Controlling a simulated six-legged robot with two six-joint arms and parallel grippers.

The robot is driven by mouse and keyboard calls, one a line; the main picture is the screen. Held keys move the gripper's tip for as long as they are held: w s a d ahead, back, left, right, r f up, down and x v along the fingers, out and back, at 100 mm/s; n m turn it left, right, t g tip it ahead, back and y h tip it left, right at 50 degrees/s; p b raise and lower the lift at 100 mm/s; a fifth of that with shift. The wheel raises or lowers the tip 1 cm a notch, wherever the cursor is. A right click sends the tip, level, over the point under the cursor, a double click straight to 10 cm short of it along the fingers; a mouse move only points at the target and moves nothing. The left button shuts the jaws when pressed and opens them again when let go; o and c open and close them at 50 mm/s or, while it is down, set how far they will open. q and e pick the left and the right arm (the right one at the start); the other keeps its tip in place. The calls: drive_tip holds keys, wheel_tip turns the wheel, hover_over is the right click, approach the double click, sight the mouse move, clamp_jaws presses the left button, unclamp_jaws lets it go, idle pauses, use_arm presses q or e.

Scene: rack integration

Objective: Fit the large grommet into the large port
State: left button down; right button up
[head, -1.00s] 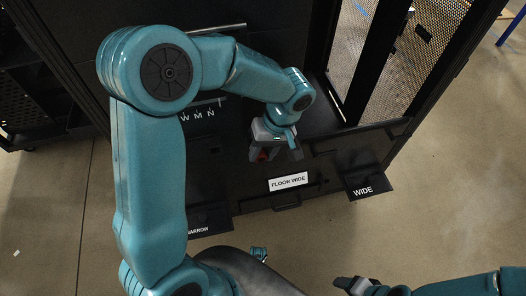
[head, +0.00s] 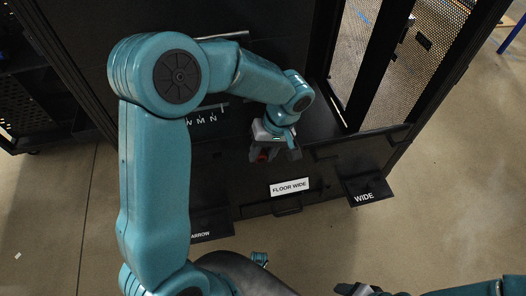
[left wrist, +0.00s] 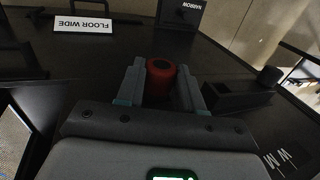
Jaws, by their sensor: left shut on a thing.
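A red round piece with a dark centre (left wrist: 160,72), which looks like the grommet, sits between the two grey fingers of my left gripper (left wrist: 161,88) in the left wrist view. The gripper is shut on it. In the head view the left gripper (head: 272,154) points down over the black rack floor, and only a little red shows at its fingers. I cannot make out the large port in either view. My right gripper (head: 357,289) is at the bottom edge of the head view, dark and partly cut off, away from the rack.
A "FLOOR WIDE" label (head: 289,187) lies on the rack's front, above a handle (head: 287,209). A "WIDE" plate (head: 369,190) and a "NARROW" plate (head: 210,225) stick out in front. A perforated panel (head: 440,40) stands at the right. A black upright knob (left wrist: 270,77) is beside the gripper.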

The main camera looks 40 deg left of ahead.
use_arm(q)
drive_tip(key=shift+w+a+r, duration=0.2)
drive_tip(key=shift+w+a, duration=0.05)
drive_tip(key=c, duration=0.6)
unclamp_jaws()
drive_tip(key=shift+c, duration=0.2)
drive_tip(key=shift+s+d+f, duration=0.15)
drive_tip(key=shift+s+d, duration=0.05)
drive_tip(key=shift+d, duration=0.15)
drive_tip(key=shift+s+d+f+b, duration=0.15)
drive_tip(key=shift+s+d+b, duration=0.2)
drive_tip(key=shift+s+d, duration=0.2)
drive_tip(key=shift+w+a+r+p, duration=0.2)
drive_tip(key=shift+w+a+p, duration=0.25)
drive_tip(key=shift+p, duration=0.1)
drive_tip(key=shift+w+a+r+p, duration=0.2)
drive_tip(key=shift+w+a+p, duration=0.1)
drive_tip(key=shift+a+p, duration=0.2)
drive_tip(key=s+d, duration=0.6)
drive_tip(key=d, duration=0.1)
drive_tip(key=shift+s+d+f, duration=0.25)
drive_tip(key=shift+d+f, duration=0.1)
